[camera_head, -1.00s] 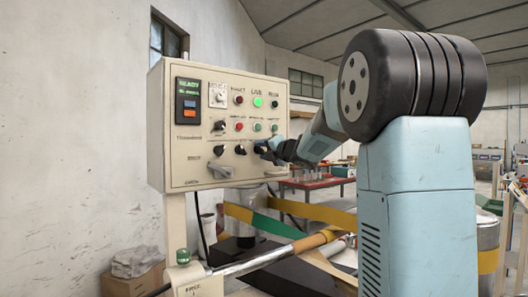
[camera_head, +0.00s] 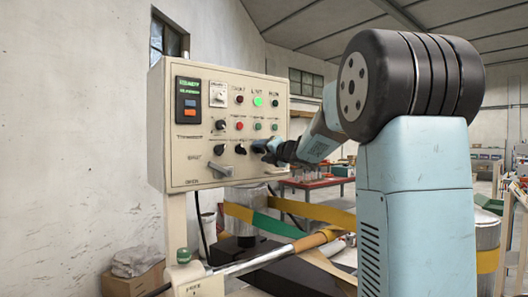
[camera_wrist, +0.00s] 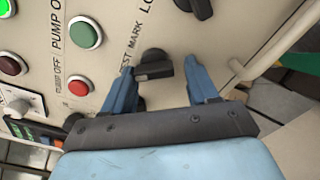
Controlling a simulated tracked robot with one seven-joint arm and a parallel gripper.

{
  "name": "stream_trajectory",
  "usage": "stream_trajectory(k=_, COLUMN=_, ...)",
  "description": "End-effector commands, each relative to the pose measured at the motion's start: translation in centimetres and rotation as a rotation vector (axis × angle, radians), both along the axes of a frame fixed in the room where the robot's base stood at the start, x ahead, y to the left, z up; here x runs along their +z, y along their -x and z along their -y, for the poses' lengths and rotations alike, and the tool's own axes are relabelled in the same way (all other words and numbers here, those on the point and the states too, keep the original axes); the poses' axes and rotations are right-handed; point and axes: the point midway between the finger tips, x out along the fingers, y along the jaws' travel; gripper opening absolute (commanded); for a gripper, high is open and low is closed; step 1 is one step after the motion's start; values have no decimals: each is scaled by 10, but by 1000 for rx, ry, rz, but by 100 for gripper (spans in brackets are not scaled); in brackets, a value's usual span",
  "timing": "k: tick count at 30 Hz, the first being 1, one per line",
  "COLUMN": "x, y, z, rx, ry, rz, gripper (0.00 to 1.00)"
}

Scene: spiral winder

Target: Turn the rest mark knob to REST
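The rest mark knob (camera_wrist: 154,66) is a black knob with a raised bar grip, on the cream panel beside the label "REST MARK". The start of that label is partly hidden by a finger, and I cannot read the knob's setting. My gripper (camera_wrist: 159,67) is open, with one blue finger on each side of the knob. The fingers look apart from it; whether either touches cannot be told. In the head view my gripper (camera_head: 268,149) is at the right end of the panel's lower knob row, small and partly covering the knobs there.
The control panel (camera_head: 210,172) also holds a lit display (camera_head: 188,100), lamps and several knobs. In the wrist view a green pump button (camera_wrist: 85,33), a red button (camera_wrist: 79,86) and another black knob (camera_wrist: 195,6) are close by. A pale handle (camera_wrist: 262,58) borders the panel.

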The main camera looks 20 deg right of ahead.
Motion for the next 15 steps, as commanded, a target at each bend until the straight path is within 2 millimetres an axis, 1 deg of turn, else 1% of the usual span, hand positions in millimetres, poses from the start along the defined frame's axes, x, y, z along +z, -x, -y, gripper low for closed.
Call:
stream_trajectory(k=1, x=1, y=0, z=0, rx=-1, ry=-1, rz=2, gripper=64)
stream_trajectory(k=3, x=2, y=1, z=1, rx=-1, ry=0, rz=4, gripper=70)
stream_trajectory(k=11, x=4, y=2, z=2, rx=-3, ry=-1, rz=7, gripper=70)
stream_trajectory(k=15, x=6, y=12, z=5, rx=-4, ry=-1, rz=9, gripper=70)
